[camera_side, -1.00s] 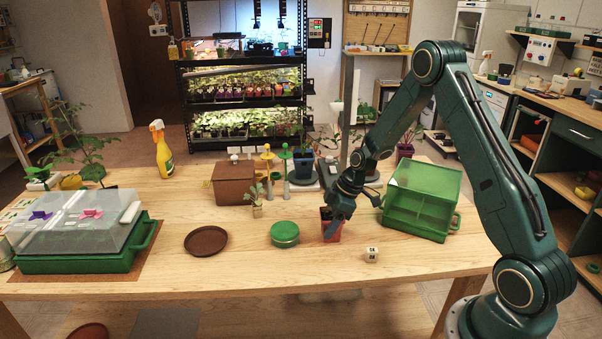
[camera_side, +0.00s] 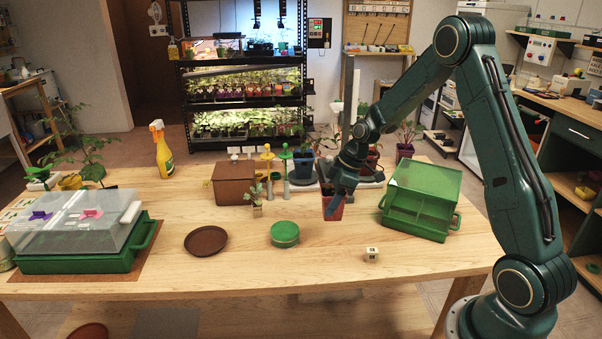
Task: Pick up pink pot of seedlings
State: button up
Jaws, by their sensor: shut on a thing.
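The pink pot (camera_side: 333,211) is a small reddish-pink square pot right of the table's middle. My gripper (camera_side: 335,202) reaches down over it from behind and is shut on it. The fingers cover part of the pot, and the seedlings in it are mostly hidden by the gripper. The pot looks about upright. It appears to be raised off the table, though the gap beneath it is hard to judge.
A white cube (camera_side: 372,254) lies in front. A brown saucer (camera_side: 206,240) and a brown box (camera_side: 232,184) are further left.

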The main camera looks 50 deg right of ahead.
aim_at(330, 193)
notch_tip(330, 193, up, 13)
jog(key=shift+f, duration=0.2)
dwell(0.6)
